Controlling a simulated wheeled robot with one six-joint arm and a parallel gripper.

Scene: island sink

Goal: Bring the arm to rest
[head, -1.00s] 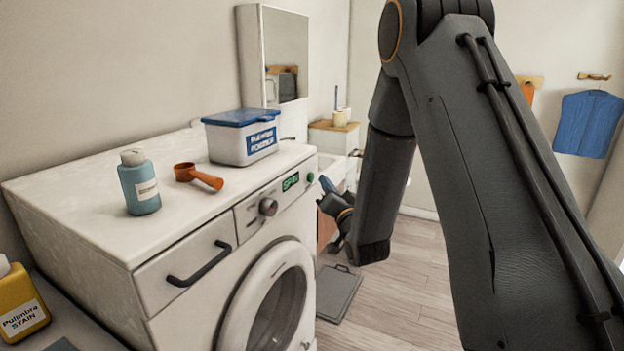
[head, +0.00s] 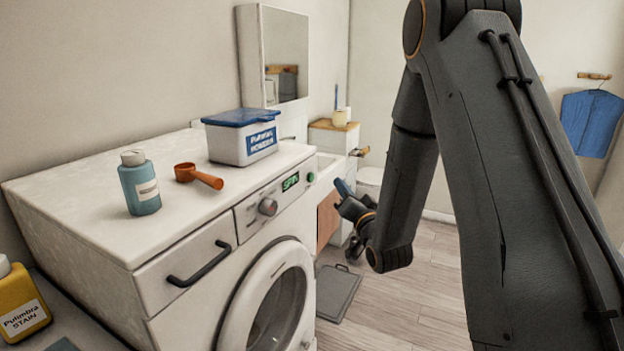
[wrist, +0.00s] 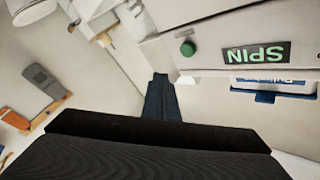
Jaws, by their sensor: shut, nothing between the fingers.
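My gripper (head: 348,196) is in front of the washing machine's right side in the head view, partly behind my own arm, clear of the machine and empty. Its fingers are together; they show as one dark blue-grey shape in the wrist view (wrist: 161,98). The wrist view is turned upside down and shows the machine's SPIN display (wrist: 256,54) and green button (wrist: 187,48) close by.
The washing machine (head: 85,215) bears a blue bottle (head: 139,185), an orange scoop (head: 198,176) and a blue-lidded powder box (head: 241,140). A yellow stain bottle (head: 20,305) stands front left. A grey mat (head: 336,292) lies on the floor. The floor to the right is bare.

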